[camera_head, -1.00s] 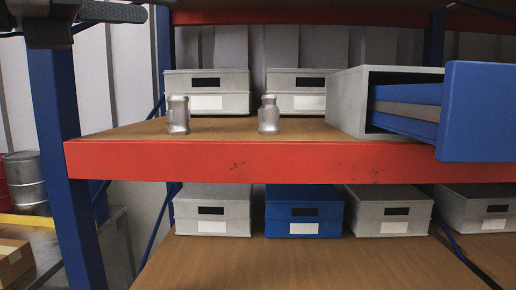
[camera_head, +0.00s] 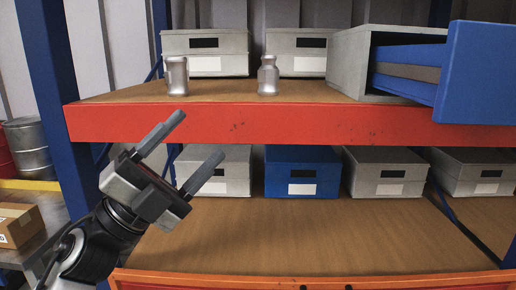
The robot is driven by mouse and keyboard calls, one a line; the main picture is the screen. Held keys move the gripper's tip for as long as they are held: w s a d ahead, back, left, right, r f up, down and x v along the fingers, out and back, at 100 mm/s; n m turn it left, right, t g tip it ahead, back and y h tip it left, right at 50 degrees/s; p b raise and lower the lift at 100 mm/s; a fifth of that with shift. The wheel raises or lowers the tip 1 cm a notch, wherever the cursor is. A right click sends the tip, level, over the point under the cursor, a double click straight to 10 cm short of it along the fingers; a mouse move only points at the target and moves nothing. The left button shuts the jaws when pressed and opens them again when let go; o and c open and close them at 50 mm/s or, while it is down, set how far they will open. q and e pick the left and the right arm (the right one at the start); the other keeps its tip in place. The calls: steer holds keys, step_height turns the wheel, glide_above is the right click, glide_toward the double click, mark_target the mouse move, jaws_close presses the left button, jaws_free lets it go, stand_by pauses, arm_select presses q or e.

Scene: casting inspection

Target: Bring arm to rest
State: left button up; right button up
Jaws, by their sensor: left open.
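My left gripper (camera_head: 201,146) is in the lower left of the head view, its two grey fingers spread apart with nothing between them. It points up and to the right, in front of the shelf's red front beam (camera_head: 270,124). The left arm comes in from the bottom left corner. My right gripper is not in view. Two silver metal castings stand upright on the upper shelf board: a straighter one (camera_head: 177,76) on the left and a bottle-shaped one (camera_head: 268,76) to its right. The gripper is below and apart from both.
A grey housing (camera_head: 347,67) with an open blue drawer (camera_head: 484,73) sits at the upper right. Grey boxes and a blue box (camera_head: 303,171) stand on the lower shelf (camera_head: 330,235), whose front is bare. A blue post (camera_head: 52,80) rises left, near a cardboard box (camera_head: 18,224) and drum (camera_head: 30,147).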

arm_select(q)
steer(key=a+f+n+t+y, duration=0.25)
steer(key=f+n+y, duration=0.55)
steer(key=f+n, duration=0.4)
steer(key=a+f+n+t+y, duration=0.2)
steer(key=a+f+n+y, duration=0.1)
steer(key=f+n+y, duration=0.9)
steer(key=s+f+n+g, duration=0.1)
steer(key=s+f+g, duration=0.2)
steer(key=s+f, duration=0.4)
steer(key=s+d+f+n+g+h, duration=0.1)
steer(key=s+f+n+g, duration=0.1)
steer(key=s+f+g, duration=0.2)
steer(key=s+f, duration=0.3)
steer(key=f, duration=0.5)
steer(key=shift+s+f+h+p, duration=0.3)
steer(key=shift+p, duration=0.1)
